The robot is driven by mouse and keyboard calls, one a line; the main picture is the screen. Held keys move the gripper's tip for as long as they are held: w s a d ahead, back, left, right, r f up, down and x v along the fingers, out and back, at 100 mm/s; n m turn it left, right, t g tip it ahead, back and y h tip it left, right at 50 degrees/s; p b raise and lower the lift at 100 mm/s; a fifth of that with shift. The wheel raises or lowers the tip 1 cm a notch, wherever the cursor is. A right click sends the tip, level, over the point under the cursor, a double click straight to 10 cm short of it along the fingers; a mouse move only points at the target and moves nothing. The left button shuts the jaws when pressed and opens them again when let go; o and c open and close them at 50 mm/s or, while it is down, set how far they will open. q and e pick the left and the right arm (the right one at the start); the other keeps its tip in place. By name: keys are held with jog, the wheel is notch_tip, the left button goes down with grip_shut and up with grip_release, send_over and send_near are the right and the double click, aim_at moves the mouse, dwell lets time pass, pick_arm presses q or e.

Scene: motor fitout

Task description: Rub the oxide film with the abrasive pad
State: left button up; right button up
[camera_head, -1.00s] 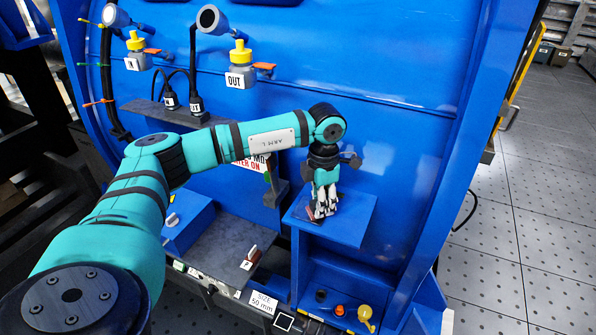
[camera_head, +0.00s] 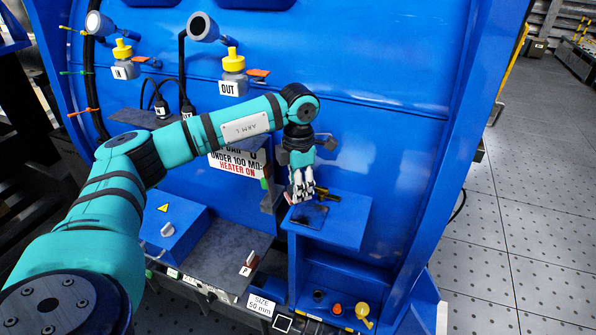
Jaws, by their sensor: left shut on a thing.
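My left gripper (camera_head: 300,188) is over the back left part of a blue shelf (camera_head: 350,228), its fingers pointing down. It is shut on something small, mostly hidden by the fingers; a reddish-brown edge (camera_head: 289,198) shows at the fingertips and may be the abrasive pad. A dark flat patch (camera_head: 311,215) lies on the shelf just below and in front of the fingers; I cannot tell whether it carries the oxide film. A dark rod with a yellowish part (camera_head: 327,195) is right beside the fingers. Contact between fingers and patch is unclear. My right gripper is not in view.
A blue panel wall stands behind the shelf, with a yellow-capped OUT fitting (camera_head: 232,70) and a heater warning sign (camera_head: 235,162). A blue switch box (camera_head: 172,230) is at the left. Small coloured parts, including a yellow one (camera_head: 362,312), sit below the shelf. Open floor lies to the right.

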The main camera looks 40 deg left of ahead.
pick_arm(q)
jog(key=r, duration=0.1)
jog(key=r+p, duration=0.1)
jog(key=shift+a+r, duration=0.3)
jog(key=shift+a, duration=0.05)
jog(key=shift+r+p, duration=0.25)
jog(key=shift+p, duration=0.05)
jog(key=shift+d+r, duration=0.15)
